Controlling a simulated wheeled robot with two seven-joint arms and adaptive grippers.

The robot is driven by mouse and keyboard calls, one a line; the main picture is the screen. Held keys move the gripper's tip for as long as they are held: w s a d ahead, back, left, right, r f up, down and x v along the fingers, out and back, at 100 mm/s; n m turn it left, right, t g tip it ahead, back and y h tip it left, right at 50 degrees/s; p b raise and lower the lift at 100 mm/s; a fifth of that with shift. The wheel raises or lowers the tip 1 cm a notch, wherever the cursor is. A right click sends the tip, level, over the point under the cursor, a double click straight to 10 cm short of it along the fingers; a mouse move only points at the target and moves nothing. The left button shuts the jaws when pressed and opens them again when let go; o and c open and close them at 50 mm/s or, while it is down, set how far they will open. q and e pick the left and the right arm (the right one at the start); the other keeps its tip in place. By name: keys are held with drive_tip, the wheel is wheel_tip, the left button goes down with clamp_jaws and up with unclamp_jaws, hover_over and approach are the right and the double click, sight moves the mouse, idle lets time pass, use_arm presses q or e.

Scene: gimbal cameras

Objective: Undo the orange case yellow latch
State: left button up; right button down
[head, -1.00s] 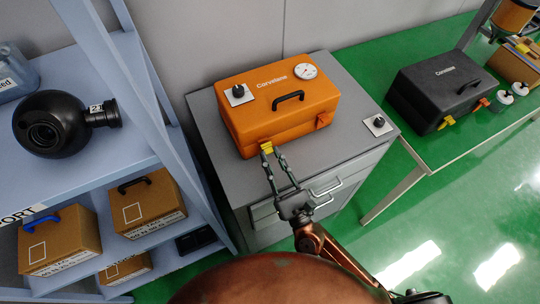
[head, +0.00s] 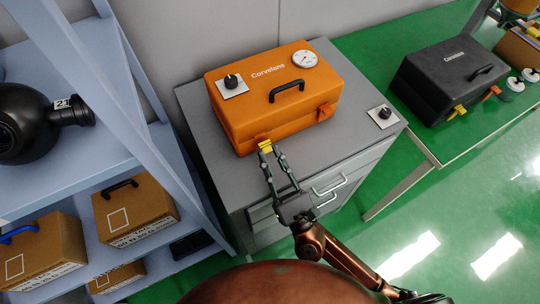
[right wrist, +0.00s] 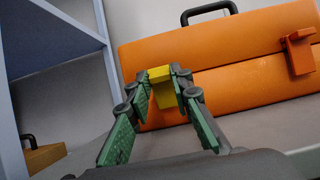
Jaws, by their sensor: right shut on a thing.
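The orange case (head: 283,118) stands closed on the grey cabinet, with a black handle on its lid. Its yellow latch (head: 265,146) is at the left of the front face and seems to stick out from it. My right gripper (head: 267,151) is shut on the yellow latch. In the right wrist view the yellow latch (right wrist: 162,88) sits between the two fingertips (right wrist: 164,87), which hide its sides. An orange latch (right wrist: 299,52) is at the right of the front face; it also shows in the head view (head: 325,111). My left gripper is not in view.
The grey cabinet (head: 205,135) has drawer handles below my right gripper. A knob plate (head: 383,117) lies at its right. A blue shelf (head: 160,120) with boxes stands close on the left. A black case (head: 445,80) with yellow and orange latches is on the green table.

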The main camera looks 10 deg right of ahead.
drive_tip(key=c, duration=1.7)
unclamp_jaws()
drive_tip(key=v, duration=1.2)
